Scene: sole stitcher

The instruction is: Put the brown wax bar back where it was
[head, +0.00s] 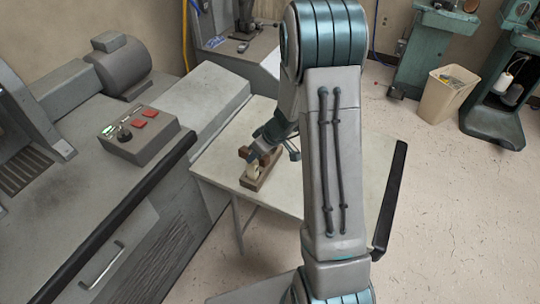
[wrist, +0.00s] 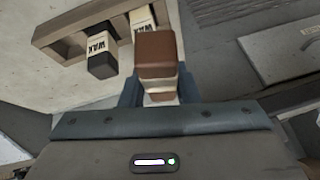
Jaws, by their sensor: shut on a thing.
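My gripper (wrist: 158,95) is shut on the brown wax bar (wrist: 156,52), whose brown end and pale wrapper show in the wrist view. The wooden rack (wrist: 48,33) lies beside it at the upper left of that view. The rack also shows on the table in the head view (head: 262,180), next to my gripper (head: 254,156). The bar appears apart from the rack in the wrist view, but I cannot tell its height. My arm and the small scale hide details in the head view.
The rack holds a black wax bar (wrist: 101,64) and another bar labelled WAX (wrist: 142,18), partly hidden by the brown one. The pale table (head: 275,190) is mostly clear around the rack. A grey machine with a red-button control box (head: 140,135) stands left.

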